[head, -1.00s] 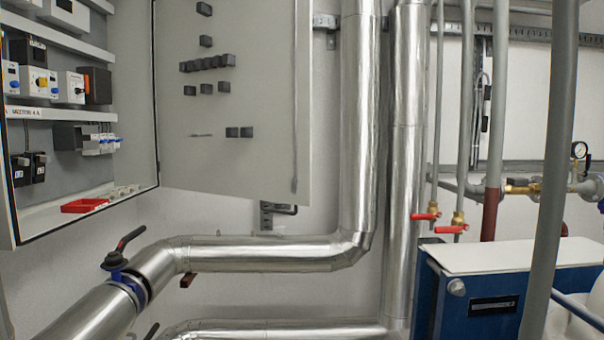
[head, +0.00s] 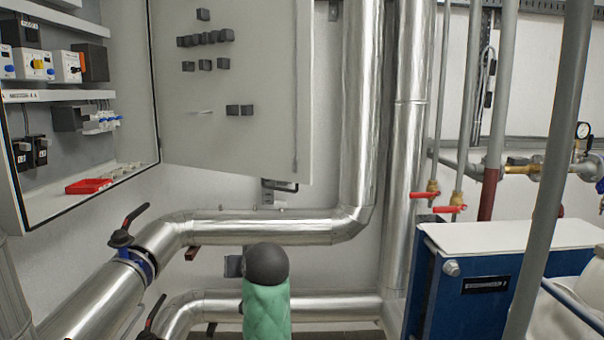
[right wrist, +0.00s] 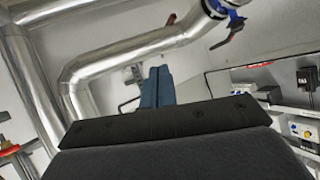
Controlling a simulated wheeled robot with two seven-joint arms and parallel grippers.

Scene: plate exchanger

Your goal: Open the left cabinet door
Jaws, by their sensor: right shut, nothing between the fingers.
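The grey wall cabinet (head: 85,200) is at the left of the head view, with its inside in sight. Its grey door panel (head: 235,145) stands swung wide open to the right of it, with several small black blocks on the face toward me. In the right wrist view the cabinet's devices (right wrist: 302,128) show at the right edge, tilted. My right gripper (right wrist: 158,72) has two blue fingers, shut together with nothing between them. They point toward the pipes and cabinet, and I see no contact with the door. My left gripper is in neither view.
Shiny pipes (head: 260,228) run below and right of the door, with a black valve lever (head: 133,217) at the left. A blue unit with a white top (head: 520,235) stands at the right, behind a grey upright pipe (head: 552,150). A red tray (head: 90,186) lies in the cabinet.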

